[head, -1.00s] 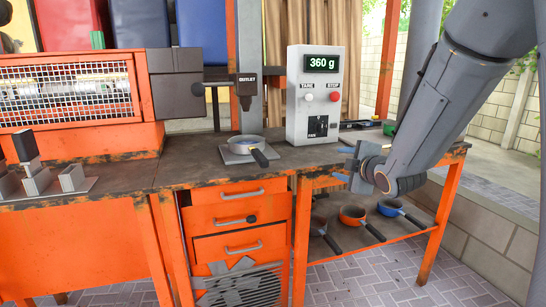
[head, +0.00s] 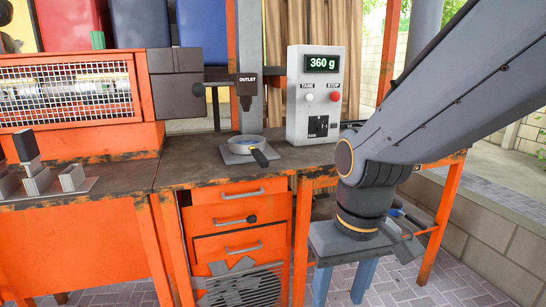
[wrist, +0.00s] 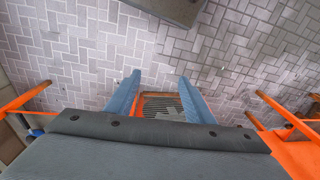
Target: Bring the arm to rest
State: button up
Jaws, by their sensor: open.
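My gripper (head: 342,282) hangs in front of the workbench at the right of the head view, with its two blue fingers pointing down. In the wrist view my gripper (wrist: 158,97) shows its fingers wide apart, with nothing between them and the paved floor beyond. My grey arm comes in from the upper right and hides part of the bench's right side.
The orange workbench (head: 172,178) fills the left and middle. A pan (head: 247,146) sits on a plate under the outlet (head: 247,85). The scale box (head: 313,95) reads 360 g. Pans on the lower shelf are mostly hidden by my arm. Paving lies in front.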

jog(key=s+d+r+m+p, duration=0.1)
jog(key=d+r+p, duration=0.6)
jog(key=p, duration=0.8)
jog(key=shift+s+d+r+m+g+h, duration=0.35)
jog(key=shift+d+m, duration=0.2)
jog(key=shift+m, duration=0.35)
